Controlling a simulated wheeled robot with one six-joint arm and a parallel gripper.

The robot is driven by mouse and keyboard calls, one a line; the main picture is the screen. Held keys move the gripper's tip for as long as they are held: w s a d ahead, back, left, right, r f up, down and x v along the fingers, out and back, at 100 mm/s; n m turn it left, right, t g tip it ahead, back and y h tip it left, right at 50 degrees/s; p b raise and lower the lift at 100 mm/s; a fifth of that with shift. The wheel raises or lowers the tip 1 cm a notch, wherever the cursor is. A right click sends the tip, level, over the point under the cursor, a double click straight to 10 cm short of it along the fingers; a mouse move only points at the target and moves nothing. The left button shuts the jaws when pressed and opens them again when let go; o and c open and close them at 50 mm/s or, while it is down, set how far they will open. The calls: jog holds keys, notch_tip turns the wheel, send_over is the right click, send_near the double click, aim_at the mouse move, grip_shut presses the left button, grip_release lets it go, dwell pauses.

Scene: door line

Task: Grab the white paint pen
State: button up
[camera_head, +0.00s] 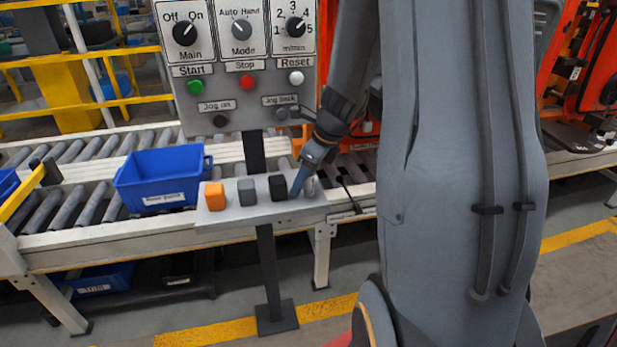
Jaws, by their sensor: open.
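A small shelf (234,215) on a post under the control panel carries a row of short, block-like items: orange (215,197), grey (247,192) and black (278,188). A pale grey-white item (311,188) stands at the right end of the row, partly hidden by my gripper; I cannot tell for sure that it is the white paint pen. My gripper (299,187) points down at the shelf, between the black item and the pale one, with blue fingertips. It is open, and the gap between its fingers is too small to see. Contact with the pale item cannot be told.
The control panel (244,75) with knobs and buttons rises just behind the shelf. A blue bin (160,180) sits on the roller conveyor (75,205) to the left. Orange machinery (580,75) stands at right. My arm hides much of the right side.

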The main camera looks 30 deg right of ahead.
jog(key=shift+f, duration=0.1)
jog(key=c, duration=1.1)
